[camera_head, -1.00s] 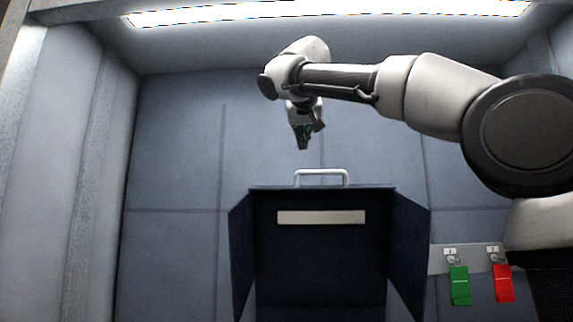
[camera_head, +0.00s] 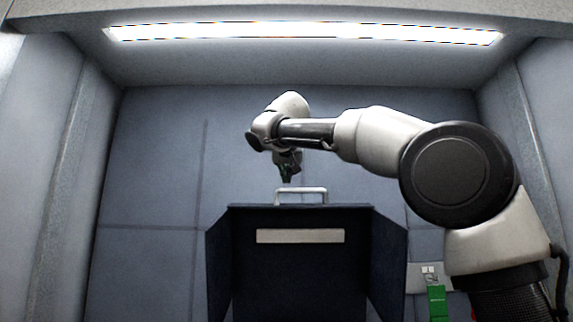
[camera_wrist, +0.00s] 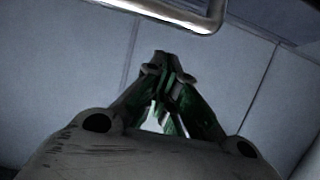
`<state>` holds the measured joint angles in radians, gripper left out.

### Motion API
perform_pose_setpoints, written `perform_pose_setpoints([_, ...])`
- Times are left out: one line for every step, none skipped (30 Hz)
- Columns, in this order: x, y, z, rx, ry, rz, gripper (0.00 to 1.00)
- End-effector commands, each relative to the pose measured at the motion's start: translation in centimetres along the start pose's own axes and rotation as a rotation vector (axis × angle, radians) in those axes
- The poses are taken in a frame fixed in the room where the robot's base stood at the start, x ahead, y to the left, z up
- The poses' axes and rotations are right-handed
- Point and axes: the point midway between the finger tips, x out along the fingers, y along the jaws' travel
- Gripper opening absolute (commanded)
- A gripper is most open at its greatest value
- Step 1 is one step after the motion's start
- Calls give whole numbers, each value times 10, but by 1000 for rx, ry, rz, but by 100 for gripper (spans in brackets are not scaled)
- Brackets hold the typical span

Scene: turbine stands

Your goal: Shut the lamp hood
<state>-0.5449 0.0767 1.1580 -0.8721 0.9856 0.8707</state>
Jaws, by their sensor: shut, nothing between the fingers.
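The lamp hood (camera_head: 300,275) is a dark navy panel with side flaps, standing raised in the head view, with a pale label strip across its front. A light metal handle (camera_head: 301,190) sits on its top edge; the handle also shows at the top of the wrist view (camera_wrist: 185,12). My gripper (camera_head: 287,180) is shut and empty, pointing down just above and left of the handle's middle. In the wrist view its fingertips (camera_wrist: 162,58) meet, below the handle in the picture. I cannot tell whether it touches the handle.
A green tag (camera_head: 437,302) hangs from a pale plate (camera_head: 416,278) at the lower right, partly hidden by my arm. A grey panelled wall (camera_head: 150,170) stands behind. A bright ceiling light (camera_head: 300,33) runs overhead. Free room lies left of the hood.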

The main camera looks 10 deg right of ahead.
Motion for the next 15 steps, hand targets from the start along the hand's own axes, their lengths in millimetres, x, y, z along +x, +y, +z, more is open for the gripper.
perform_pose_setpoints([-2,0,6,-2,-2,0,0])
perform_pose_setpoints([-3,0,9,-2,-1,0,0])
perform_pose_setpoints([-4,0,12,-2,-2,0,0])
perform_pose_setpoints([-5,0,14,-1,-1,0,0])
perform_pose_setpoints([-5,0,16,-2,-2,1,0])
perform_pose_setpoints([-6,0,18,-2,-1,1,0])
perform_pose_setpoints([-6,0,19,-2,-1,1,0])
perform_pose_setpoints([-6,0,20,-1,-1,1,0])
perform_pose_setpoints([-7,0,21,-1,-1,1,0])
perform_pose_setpoints([-7,0,21,0,-1,1,0])
perform_pose_setpoints([-7,0,22,0,-1,1,0])
perform_pose_setpoints([-7,0,22,0,-1,1,0])
perform_pose_setpoints([-7,0,22,0,-1,1,0])
perform_pose_setpoints([-7,0,22,0,-1,1,0])
perform_pose_setpoints([-7,0,22,0,-1,1,0])
